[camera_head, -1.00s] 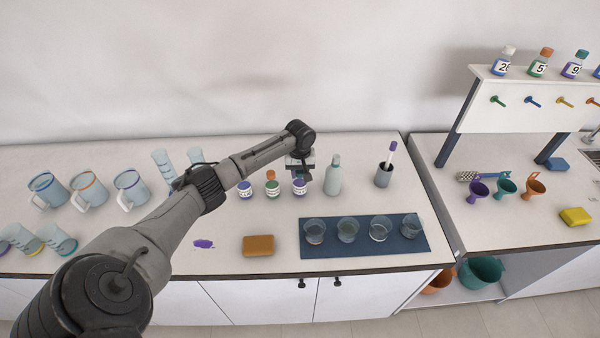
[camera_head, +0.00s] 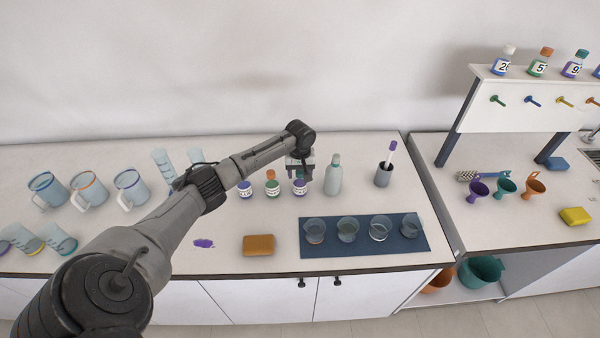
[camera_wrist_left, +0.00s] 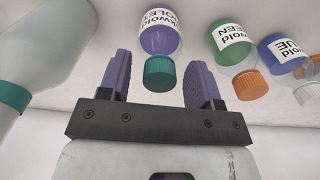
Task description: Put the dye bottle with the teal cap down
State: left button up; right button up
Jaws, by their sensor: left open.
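The dye bottle with the teal cap (camera_head: 299,188) has a violet liquid and a white label. It stands upright on the counter, at the right end of a short row of bottles. In the left wrist view the same bottle (camera_wrist_left: 160,42) shows with its teal cap between the two fingers. My left gripper (camera_head: 300,172) is above the bottle, open, with a gap visible on both sides of the cap (camera_wrist_left: 159,73). My right gripper is in neither view.
A green bottle with an orange cap (camera_head: 272,188) and a blue bottle with a pale cap (camera_head: 245,190) stand close on the left. A tall clear bottle (camera_head: 333,176) stands close on the right. Several beakers stand on a dark blue mat (camera_head: 365,247) in front.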

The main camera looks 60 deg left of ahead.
pick_arm(q)
notch_tip(320, 180, up, 12)
jog(key=shift+p, duration=0.35)
jog(key=shift+r, duration=0.1)
dwell(0.4)
